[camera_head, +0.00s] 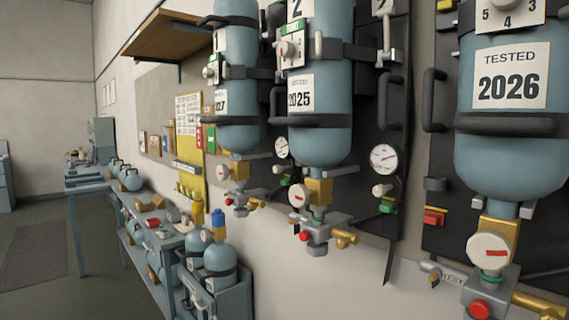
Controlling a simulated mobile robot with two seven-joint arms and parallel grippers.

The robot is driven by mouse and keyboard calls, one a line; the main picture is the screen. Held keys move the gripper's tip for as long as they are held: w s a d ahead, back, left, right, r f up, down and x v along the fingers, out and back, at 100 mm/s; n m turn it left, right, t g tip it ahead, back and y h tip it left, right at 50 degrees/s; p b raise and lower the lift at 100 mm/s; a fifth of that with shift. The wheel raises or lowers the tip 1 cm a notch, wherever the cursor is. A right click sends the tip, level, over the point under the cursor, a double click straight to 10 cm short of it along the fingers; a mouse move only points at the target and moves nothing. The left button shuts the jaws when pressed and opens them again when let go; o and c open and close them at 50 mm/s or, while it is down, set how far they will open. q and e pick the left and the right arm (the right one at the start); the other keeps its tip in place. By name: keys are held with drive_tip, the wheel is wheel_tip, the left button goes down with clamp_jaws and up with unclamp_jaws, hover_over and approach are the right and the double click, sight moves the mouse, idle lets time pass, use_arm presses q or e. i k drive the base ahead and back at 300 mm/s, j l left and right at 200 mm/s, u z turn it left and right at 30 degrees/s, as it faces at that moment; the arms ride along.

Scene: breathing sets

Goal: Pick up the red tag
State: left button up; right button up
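Neither of my grippers is in view.
Large blue cylinders (320,90) with valves and gauges (384,158) stick out from the wall. Below is a bench (158,242) with small items and a rack holding blue cylinders (218,259). A wooden shelf (165,33) is above. Floor (35,295) at the left is clear.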

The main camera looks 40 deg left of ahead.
sight(198, 130)
drive_tip(key=u, duration=1.65)
drive_tip(key=i+j, duration=0.75)
drive_tip(key=i, duration=0.25)
drive_tip(key=j+u, duration=0.05)
